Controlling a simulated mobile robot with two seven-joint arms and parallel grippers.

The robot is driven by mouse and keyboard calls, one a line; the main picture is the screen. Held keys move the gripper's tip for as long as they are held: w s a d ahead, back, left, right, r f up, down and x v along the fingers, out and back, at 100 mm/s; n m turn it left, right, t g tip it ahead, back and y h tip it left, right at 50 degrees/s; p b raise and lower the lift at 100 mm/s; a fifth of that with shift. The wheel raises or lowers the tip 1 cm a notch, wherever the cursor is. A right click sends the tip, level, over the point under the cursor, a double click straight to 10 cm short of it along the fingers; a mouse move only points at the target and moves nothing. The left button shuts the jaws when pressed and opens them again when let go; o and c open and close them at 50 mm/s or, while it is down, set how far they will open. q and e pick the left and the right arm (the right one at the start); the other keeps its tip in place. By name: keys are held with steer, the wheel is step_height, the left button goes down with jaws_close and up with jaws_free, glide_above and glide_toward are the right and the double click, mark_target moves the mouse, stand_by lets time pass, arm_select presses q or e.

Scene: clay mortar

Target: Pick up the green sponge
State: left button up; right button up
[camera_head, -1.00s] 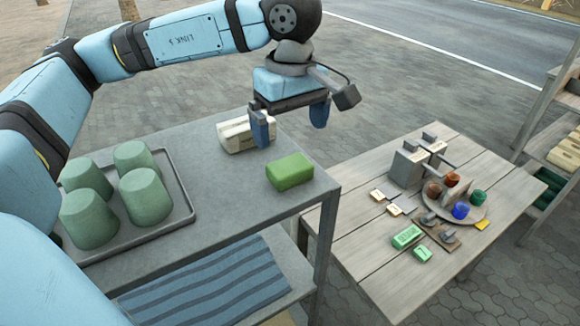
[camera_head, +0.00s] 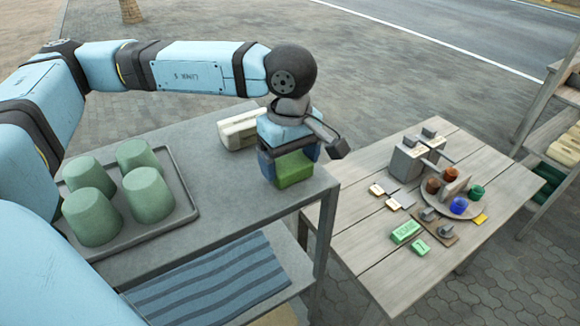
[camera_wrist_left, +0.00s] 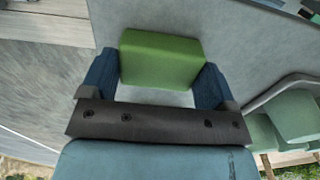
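The green sponge (camera_head: 294,169) lies on the grey metal table near its right end. My left gripper (camera_head: 289,168) is down over it, with one finger on each side. In the left wrist view the sponge (camera_wrist_left: 161,60) sits between the two blue fingers (camera_wrist_left: 160,82). The fingers stand apart, close to the sponge's sides; a narrow gap seems to show at least on the left. I cannot tell whether they press on it. My right gripper is not in view.
A cream block (camera_head: 238,130) lies just behind the gripper. A tray (camera_head: 187,207) with several green cups (camera_head: 148,194) stands at the left of the table. A striped cloth (camera_head: 210,285) lies on the lower shelf. A wooden table (camera_head: 375,235) with small items stands to the right.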

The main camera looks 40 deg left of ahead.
mark_target(290, 162)
arm_select(q)
steer(key=c, duration=0.4)
step_height(290, 162, up, 20)
steer(key=shift+r+b, duration=0.1)
steer(key=shift+b, duration=0.75)
